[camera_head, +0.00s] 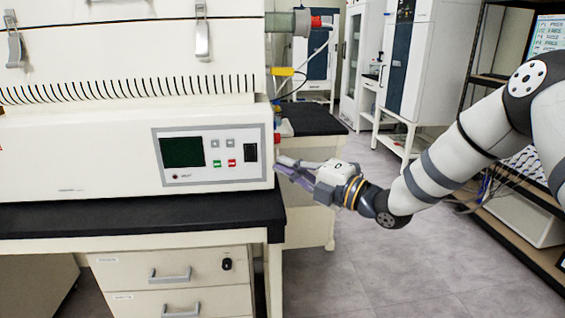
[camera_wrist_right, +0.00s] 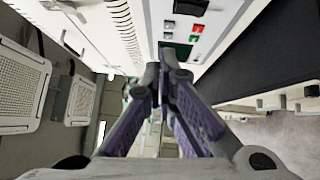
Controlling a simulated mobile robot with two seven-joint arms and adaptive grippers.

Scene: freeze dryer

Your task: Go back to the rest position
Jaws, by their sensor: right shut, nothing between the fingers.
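My right gripper (camera_head: 284,168) is at the right end of the freeze dryer (camera_head: 75,155), close to its front corner beside the control panel (camera_head: 211,157). Its purple-padded fingers are shut with nothing between them. In the right wrist view the closed fingertips (camera_wrist_right: 165,72) point toward the machine, and the control panel (camera_wrist_right: 186,30) shows beyond them. Whether the fingertips touch the casing I cannot tell. My right arm comes in from the right side of the head view. My left gripper is not in view.
The freeze dryer stands on a black bench top (camera_head: 130,212) above a drawer unit (camera_head: 175,285). A red valve part (camera_head: 317,22) sticks out at its upper right. A black shelf rack (camera_head: 480,75) stands at the right. The grey floor (camera_head: 390,265) in front is clear.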

